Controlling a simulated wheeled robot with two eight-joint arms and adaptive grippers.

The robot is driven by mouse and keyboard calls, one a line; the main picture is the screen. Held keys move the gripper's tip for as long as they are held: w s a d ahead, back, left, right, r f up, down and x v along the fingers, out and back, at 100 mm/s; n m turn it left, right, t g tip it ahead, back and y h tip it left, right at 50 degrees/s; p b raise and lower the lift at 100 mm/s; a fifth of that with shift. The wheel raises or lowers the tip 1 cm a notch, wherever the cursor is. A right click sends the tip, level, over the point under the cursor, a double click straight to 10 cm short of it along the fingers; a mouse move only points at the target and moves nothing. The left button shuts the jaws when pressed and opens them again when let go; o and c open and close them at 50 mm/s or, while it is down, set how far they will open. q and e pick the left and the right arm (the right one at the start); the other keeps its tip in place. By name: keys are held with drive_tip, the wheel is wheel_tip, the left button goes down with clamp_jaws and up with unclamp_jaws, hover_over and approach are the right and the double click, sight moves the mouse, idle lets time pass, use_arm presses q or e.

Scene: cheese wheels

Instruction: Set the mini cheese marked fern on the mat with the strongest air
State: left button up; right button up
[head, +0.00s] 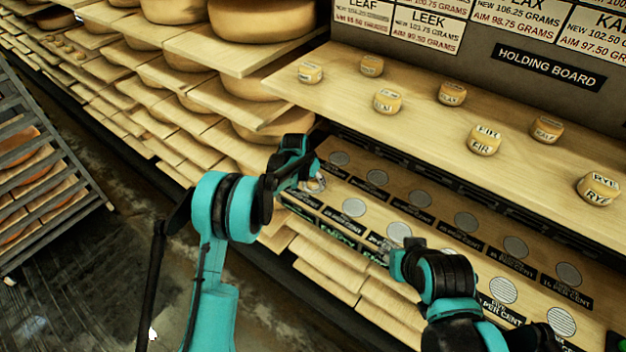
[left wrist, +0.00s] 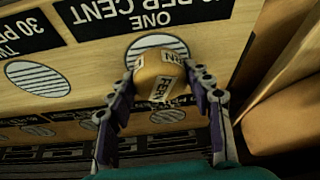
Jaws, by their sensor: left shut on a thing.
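My left gripper (head: 314,182) is at the left end of the lower shelf, over the mats. In the left wrist view it (left wrist: 162,100) is shut on a small orange cheese (left wrist: 158,72) whose label partly reads "RN", in keeping with fern. The cheese is in front of a round striped mat (left wrist: 140,47) and hides part of it; I cannot tell if they touch. The label by that mat reads "ONE" and "PER CENT", with its first digits cut off. My right gripper (head: 391,248) is low over the front of the shelf, its fingers unclear. The held cheese is not clear in the head view.
Two rows of round mats with black percent labels run rightward, such as one mat (head: 466,222). The holding board (head: 430,125) above carries several mini cheeses, including FIR (head: 485,140) and RYE (head: 598,189). Racks of big cheese wheels (head: 262,18) stand left.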

use_arm(q)
drive_tip(key=shift+f, duration=0.2)
drive_tip(key=o, duration=1.2)
drive_tip(key=shift+r, duration=0.1)
drive_tip(key=shift+r, duration=0.3)
drive_tip(key=p+v, duration=0.3)
drive_tip(key=v, duration=0.8)
drive_tip(key=shift+s+a+r+p, duration=0.15)
drive_tip(key=shift+s+r+p, duration=0.05)
drive_tip(key=shift+r+p, duration=0.1)
